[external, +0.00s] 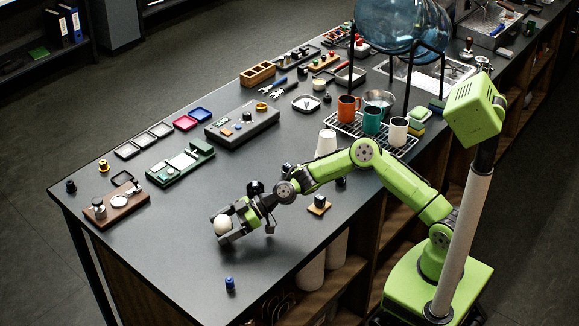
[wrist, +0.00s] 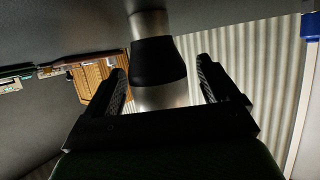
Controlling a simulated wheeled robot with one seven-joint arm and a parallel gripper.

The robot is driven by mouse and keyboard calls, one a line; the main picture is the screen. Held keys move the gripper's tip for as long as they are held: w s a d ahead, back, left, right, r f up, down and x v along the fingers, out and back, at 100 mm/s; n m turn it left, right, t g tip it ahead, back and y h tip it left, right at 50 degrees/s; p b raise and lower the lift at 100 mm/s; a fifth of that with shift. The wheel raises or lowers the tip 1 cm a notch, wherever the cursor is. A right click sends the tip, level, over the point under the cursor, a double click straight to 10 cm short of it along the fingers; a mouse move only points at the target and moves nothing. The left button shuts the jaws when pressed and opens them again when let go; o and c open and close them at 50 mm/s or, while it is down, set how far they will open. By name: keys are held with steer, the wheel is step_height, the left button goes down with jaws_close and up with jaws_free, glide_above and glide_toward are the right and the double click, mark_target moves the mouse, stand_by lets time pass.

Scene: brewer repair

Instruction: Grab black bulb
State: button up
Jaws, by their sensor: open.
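My gripper (external: 228,230) is low over the front part of the dark counter (external: 185,255), with its fingers open. A pale rounded thing (external: 221,223) shows at the fingers in the external view. In the wrist view, a black tapered band with silver parts above and below it (wrist: 158,62) stands between the two open fingers (wrist: 163,85), with gaps at both sides. I cannot tell for sure that this is the black bulb. A small dark round thing (external: 255,187) sits behind my gripper, partly hidden by the arm.
A small blue-and-dark piece (external: 230,282) stands near the front edge. A wooden board with fittings (external: 117,205) and a green device (external: 180,164) lie to the left. The counter around the blue piece is clear.

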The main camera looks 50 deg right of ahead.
steer(key=shift+x, duration=0.85)
steer(key=shift+d, duration=0.15)
